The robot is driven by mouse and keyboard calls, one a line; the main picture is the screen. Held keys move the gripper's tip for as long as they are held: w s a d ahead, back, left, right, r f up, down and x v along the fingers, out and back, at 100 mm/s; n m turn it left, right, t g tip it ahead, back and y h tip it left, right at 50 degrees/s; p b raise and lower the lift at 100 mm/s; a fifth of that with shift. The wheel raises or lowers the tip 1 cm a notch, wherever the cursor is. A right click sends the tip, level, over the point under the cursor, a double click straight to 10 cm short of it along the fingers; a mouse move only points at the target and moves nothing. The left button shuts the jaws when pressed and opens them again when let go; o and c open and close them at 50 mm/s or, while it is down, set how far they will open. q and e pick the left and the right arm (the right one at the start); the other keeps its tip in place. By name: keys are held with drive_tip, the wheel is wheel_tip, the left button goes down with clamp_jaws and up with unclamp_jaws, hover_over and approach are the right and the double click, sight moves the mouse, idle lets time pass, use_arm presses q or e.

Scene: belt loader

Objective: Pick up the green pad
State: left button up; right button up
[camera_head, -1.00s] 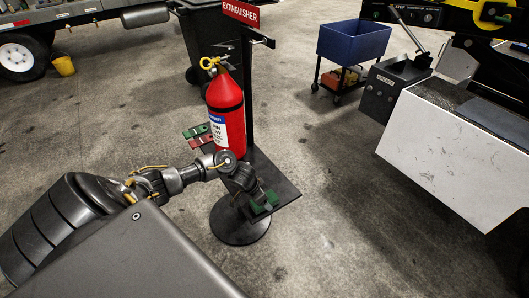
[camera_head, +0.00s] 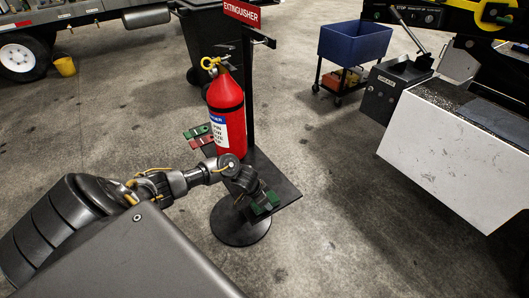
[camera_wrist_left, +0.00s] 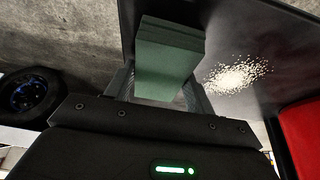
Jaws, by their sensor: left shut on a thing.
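The green pad (camera_wrist_left: 170,62) is a flat block between the two fingers of my left gripper (camera_wrist_left: 160,88) in the left wrist view. It also shows at the front corner of the dark stand plate in the head view (camera_head: 268,203), small and partly covered by the gripper (camera_head: 258,201). My left gripper is shut on it. I cannot tell whether the pad touches the plate or is just clear of it. My right gripper is not in view.
A red fire extinguisher (camera_head: 227,112) stands behind my left gripper, by the sign post. Another green piece (camera_head: 196,132) and a red piece (camera_head: 202,141) lie left of it. Pale grains (camera_wrist_left: 238,74) lie on the plate. Open floor lies right of the stand.

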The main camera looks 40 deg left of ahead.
use_arm(q)
drive_tip(key=shift+r, duration=0.15)
drive_tip(key=shift+r, duration=0.25)
wheel_tip(320, 180, up, 2)
drive_tip(key=shift+r+p, duration=0.2)
drive_tip(key=shift+p, duration=0.25)
drive_tip(key=s+a+r, duration=0.2)
drive_tip(key=r, duration=0.1)
drive_tip(key=s+a+r+p, duration=0.1)
drive_tip(key=r, duration=0.1)
drive_tip(key=s+a+r+b, duration=0.1)
drive_tip(key=s+a+r, duration=0.4)
drive_tip(key=s+a, duration=0.1)
drive_tip(key=shift+s+a, duration=0.4)
drive_tip(key=shift+s, duration=0.1)
drive_tip(key=shift+f, duration=0.1)
